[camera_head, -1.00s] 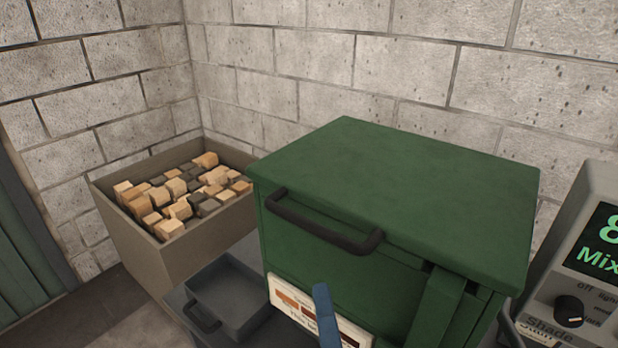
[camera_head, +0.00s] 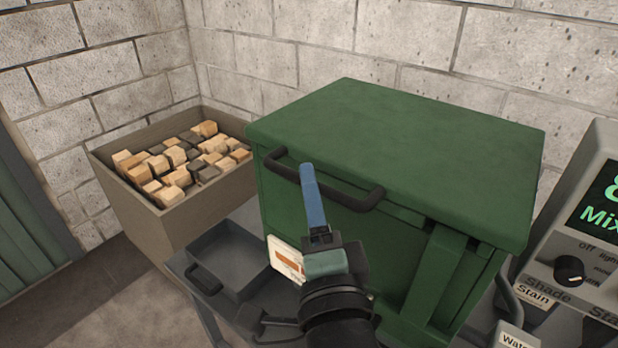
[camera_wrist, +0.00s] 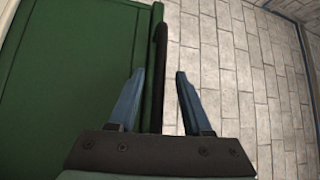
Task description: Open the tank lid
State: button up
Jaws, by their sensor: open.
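The green tank (camera_head: 310,217) stands in the middle of the head view with its flat green lid (camera_head: 400,150) lying closed on top. A black bar handle (camera_head: 350,197) is fixed along the lid's front edge. My gripper (camera_head: 308,172) is raised in front of the handle, and one blue finger overlaps the bar in this view. In the wrist view, my gripper (camera_wrist: 165,72) is open, with the dark handle (camera_wrist: 160,75) running between its two blue fingers. The handle looks closer to the left finger, and I cannot tell whether they touch.
A box of wood blocks (camera_head: 150,228) stands at left against the block wall. A grey tray (camera_head: 232,268) sits in front, left of the tank. A control panel with a dial (camera_head: 569,269) stands close on the right.

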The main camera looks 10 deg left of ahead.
jog(key=shift+x, duration=1.15)
grip_shut()
dwell(0.6)
